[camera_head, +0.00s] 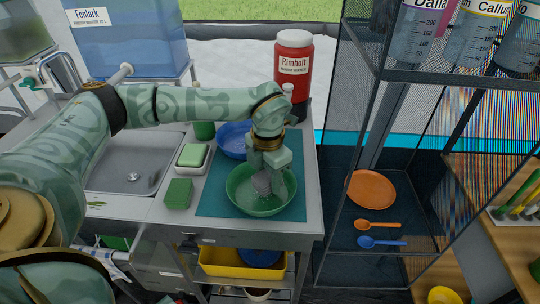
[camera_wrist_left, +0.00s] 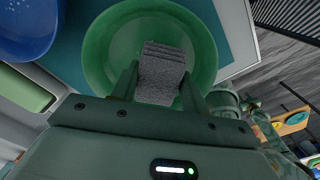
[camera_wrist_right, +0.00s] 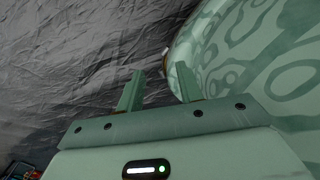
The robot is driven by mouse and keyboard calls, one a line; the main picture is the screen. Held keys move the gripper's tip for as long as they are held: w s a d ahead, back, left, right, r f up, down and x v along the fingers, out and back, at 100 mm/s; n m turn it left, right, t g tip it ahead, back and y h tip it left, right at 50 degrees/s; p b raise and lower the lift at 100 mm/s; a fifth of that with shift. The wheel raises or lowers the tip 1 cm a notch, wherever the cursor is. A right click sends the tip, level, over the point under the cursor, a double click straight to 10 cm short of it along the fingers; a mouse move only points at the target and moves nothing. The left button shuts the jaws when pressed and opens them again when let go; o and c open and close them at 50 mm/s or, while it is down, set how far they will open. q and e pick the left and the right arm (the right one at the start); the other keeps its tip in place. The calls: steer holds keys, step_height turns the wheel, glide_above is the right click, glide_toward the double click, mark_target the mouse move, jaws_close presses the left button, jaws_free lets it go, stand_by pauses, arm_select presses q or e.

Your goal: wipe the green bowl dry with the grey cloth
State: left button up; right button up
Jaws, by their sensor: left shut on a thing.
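The green bowl (camera_head: 246,205) stands upright on a teal mat (camera_head: 212,204) at the front of the steel counter. My left gripper (camera_head: 270,178) points down into the bowl and is shut on the folded grey cloth (camera_head: 262,183). In the left wrist view the grey cloth (camera_wrist_left: 162,72) sits between the fingers, over the inside of the green bowl (camera_wrist_left: 103,52). Whether the cloth touches the bowl is hard to tell. My right gripper (camera_wrist_right: 157,90) shows only in its own wrist view, with its fingers apart and nothing between them.
A blue bowl (camera_head: 232,140) is behind the green bowl on the mat. A green sponge (camera_head: 178,194) and a soap dish (camera_head: 192,158) lie left, near the sink (camera_head: 125,165). A mesh shelf with an orange plate (camera_head: 371,189) is right.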

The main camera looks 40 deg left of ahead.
arm_select(q)
step_height(320, 180, up, 4)
steer(key=p, duration=0.2)
steer(key=shift+f+p, duration=0.2)
steer(key=shift+p, duration=0.2)
steer(key=shift+r+p, duration=0.65)
steer(key=shift+r, duration=0.05)
steer(key=shift+d, duration=0.1)
steer(key=shift+f, duration=0.1)
